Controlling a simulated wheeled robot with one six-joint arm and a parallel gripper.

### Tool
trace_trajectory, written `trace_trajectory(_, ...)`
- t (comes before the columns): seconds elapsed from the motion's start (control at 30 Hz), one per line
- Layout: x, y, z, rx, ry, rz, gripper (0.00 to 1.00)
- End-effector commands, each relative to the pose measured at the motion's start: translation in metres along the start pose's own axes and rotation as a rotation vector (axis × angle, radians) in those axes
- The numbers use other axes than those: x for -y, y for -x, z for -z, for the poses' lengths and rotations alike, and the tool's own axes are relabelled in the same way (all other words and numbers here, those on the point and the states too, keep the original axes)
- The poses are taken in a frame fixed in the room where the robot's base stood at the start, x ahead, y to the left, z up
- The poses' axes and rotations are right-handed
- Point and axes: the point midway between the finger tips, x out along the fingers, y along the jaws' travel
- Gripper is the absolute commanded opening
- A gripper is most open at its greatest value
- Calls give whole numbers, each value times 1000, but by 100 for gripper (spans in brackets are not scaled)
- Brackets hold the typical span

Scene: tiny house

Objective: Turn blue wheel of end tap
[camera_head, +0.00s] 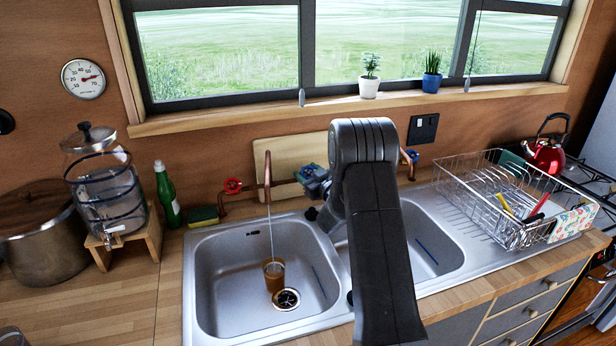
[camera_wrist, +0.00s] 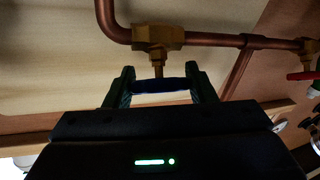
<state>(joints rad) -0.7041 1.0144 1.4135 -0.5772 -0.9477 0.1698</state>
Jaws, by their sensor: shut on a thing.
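In the wrist view, my gripper (camera_wrist: 162,82) has one finger on each side of a dark blue wheel (camera_wrist: 160,86) and is shut on it. The wheel sits edge-on below a brass valve (camera_wrist: 157,38) on a copper pipe. In the head view, my arm covers most of this area, and the grip itself is hard to make out beside the blue fitting (camera_head: 311,172). The copper spout (camera_head: 267,168) stands over the left basin. A thin stream of water falls from it into a brown cup (camera_head: 274,272) by the drain.
A red wheel (camera_head: 233,186) is on the pipe at left; another blue wheel (camera_head: 413,156) shows right of my arm. The double sink (camera_head: 205,285) lies below. A dish rack (camera_head: 515,238) stands at right, a green bottle (camera_head: 167,196) and water dispenser (camera_head: 104,190) at left.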

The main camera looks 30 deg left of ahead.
Motion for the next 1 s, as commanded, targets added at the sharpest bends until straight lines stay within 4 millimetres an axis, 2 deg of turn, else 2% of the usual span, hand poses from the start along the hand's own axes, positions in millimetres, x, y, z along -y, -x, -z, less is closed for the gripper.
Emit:
trace_trajectory(0.43,0,0,-1,-7,-95,-138,28)
trace_trajectory(0.87,-1,0,1,-4,-109,-153,28)
trace_trajectory(0.9,-1,0,1,-4,-109,-153,56)
trace_trajectory(1.0,-1,0,1,-4,-109,-153,72)
